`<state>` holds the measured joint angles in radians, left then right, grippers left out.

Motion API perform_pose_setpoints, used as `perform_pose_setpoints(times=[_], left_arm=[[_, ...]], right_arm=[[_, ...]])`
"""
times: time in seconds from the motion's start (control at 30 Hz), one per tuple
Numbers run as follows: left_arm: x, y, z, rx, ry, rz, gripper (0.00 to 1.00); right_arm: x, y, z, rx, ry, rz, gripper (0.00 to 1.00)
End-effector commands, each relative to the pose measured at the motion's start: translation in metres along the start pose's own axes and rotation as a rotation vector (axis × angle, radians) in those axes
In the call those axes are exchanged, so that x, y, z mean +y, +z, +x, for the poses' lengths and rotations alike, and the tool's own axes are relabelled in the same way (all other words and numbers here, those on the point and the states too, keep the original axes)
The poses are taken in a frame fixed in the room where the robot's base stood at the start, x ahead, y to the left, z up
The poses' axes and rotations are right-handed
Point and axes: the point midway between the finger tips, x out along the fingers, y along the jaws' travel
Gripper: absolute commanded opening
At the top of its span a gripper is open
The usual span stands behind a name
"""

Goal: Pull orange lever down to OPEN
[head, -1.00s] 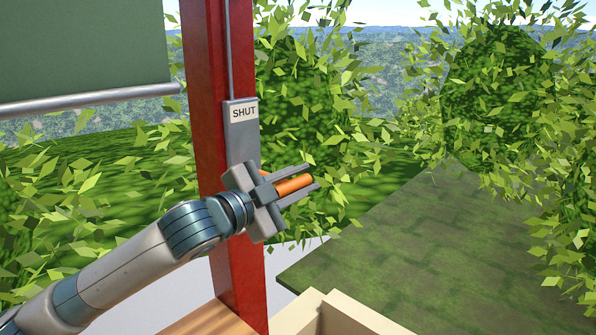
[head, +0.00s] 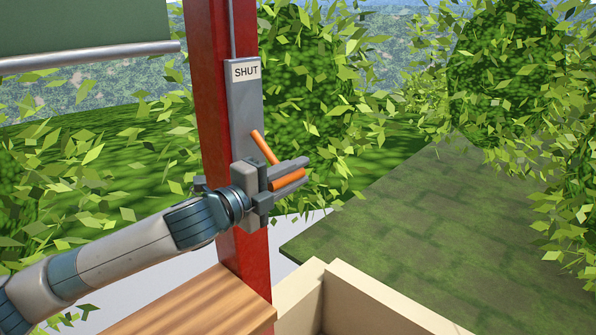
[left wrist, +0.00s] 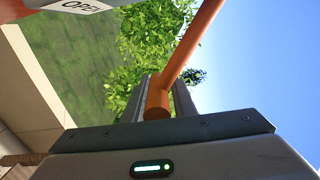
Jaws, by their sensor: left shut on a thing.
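The orange lever (head: 264,147) is mounted on a grey plate (head: 243,110) on the red post (head: 208,90). A SHUT label (head: 246,72) is at the plate's top. An OPEN label (left wrist: 83,6) shows at the top left of the left wrist view. My left gripper (head: 290,174) is shut on the lever's handle, with a finger on each side of it. The lever arm slopes from the plate down to the handle. In the left wrist view the lever (left wrist: 185,55) runs down between the fingers (left wrist: 160,95). My right gripper is not in view.
A wooden surface (head: 195,305) and a cream box (head: 345,295) lie below the post. A green panel (head: 85,25) with a grey bar hangs at upper left. Leafy bushes (head: 305,80) stand behind. A mossy paved surface (head: 400,210) lies to the right.

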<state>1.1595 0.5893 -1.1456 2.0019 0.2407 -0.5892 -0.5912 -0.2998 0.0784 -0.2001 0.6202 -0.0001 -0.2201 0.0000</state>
Motion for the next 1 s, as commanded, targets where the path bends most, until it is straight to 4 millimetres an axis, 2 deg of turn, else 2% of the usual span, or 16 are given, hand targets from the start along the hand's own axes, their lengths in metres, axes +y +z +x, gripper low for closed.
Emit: perform_pose_setpoints(times=[0.03,0.4,0.43,0.5,0.83,1.0], left_arm=[[0.0067,0.0008,0.0,-0.001,0.009,0.0,0.0],[0.0082,0.002,0.0,-0.003,0.011,0.004,0.0],[0.0083,0.0021,-0.0001,-0.003,0.012,0.004,0.28],[0.0079,0.0024,-0.0001,-0.004,0.011,0.004,0.41],[0.004,0.0022,-0.001,-0.003,0.005,0.008,0.41],[0.0044,0.0029,-0.009,-0.004,0.004,0.009,0.41]], right_arm=[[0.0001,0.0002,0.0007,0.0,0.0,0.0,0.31],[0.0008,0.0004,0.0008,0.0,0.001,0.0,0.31],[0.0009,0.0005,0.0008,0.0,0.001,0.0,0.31],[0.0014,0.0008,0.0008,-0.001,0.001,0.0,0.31],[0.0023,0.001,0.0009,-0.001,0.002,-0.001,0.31],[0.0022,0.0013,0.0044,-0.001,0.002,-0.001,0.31]])
